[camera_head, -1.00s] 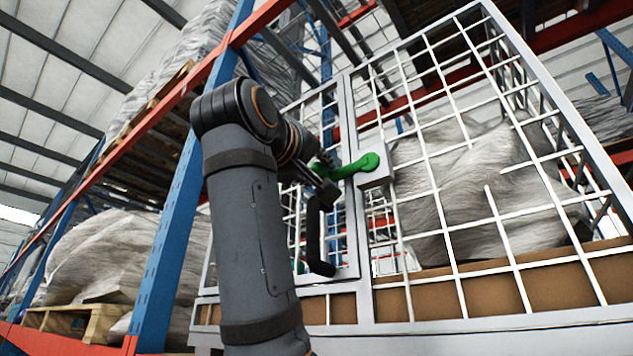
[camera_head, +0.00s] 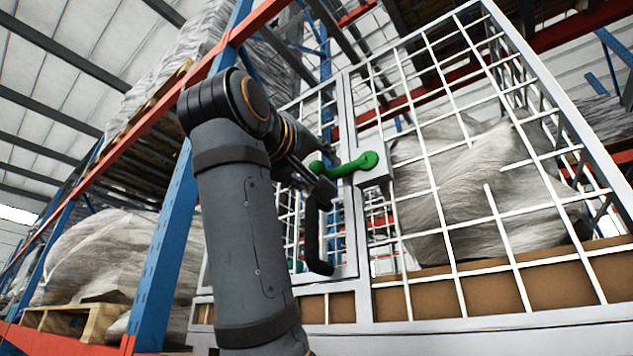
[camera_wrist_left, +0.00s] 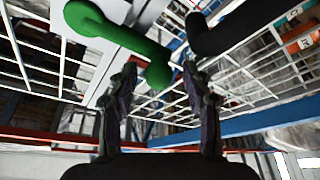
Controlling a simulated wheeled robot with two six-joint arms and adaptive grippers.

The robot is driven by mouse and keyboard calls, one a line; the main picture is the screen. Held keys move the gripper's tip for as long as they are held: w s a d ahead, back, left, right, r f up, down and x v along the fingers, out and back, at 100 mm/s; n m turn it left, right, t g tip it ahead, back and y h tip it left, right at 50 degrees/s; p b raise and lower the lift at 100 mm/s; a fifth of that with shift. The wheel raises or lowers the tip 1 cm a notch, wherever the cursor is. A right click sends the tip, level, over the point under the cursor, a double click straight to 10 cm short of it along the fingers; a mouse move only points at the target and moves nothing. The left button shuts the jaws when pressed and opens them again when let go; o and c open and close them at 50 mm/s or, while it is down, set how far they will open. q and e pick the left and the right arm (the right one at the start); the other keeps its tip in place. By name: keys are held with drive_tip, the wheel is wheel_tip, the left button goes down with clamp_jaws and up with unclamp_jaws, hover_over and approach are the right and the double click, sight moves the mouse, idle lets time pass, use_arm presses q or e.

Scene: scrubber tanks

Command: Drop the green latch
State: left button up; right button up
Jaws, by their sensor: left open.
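The green latch (camera_head: 345,165) is a bar with rounded ends on the white cage door, lying roughly level across the door's edge in the head view. My left gripper (camera_head: 318,184) is at the latch's left end, partly overlapping it in that view. In the left wrist view the green latch (camera_wrist_left: 115,38) runs down from the upper left, its free end in line with the gap between the fingertips. The left gripper (camera_wrist_left: 160,70) is open there, with a finger on each side of the gap. Contact with the latch cannot be told. My right gripper is out of view.
A black door handle (camera_head: 314,238) hangs just below the gripper; it also shows in the wrist view (camera_wrist_left: 230,30). White cage mesh (camera_head: 455,185) stands behind and to the right. A blue rack post (camera_head: 172,240) is left of my arm.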

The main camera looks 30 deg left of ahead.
use_arm(q)
drive_tip(key=v, duration=1)
drive_tip(key=shift+s, duration=0.2)
drive_tip(key=shift+d+f, duration=0.1)
drive_tip(key=shift+f, duration=0.05)
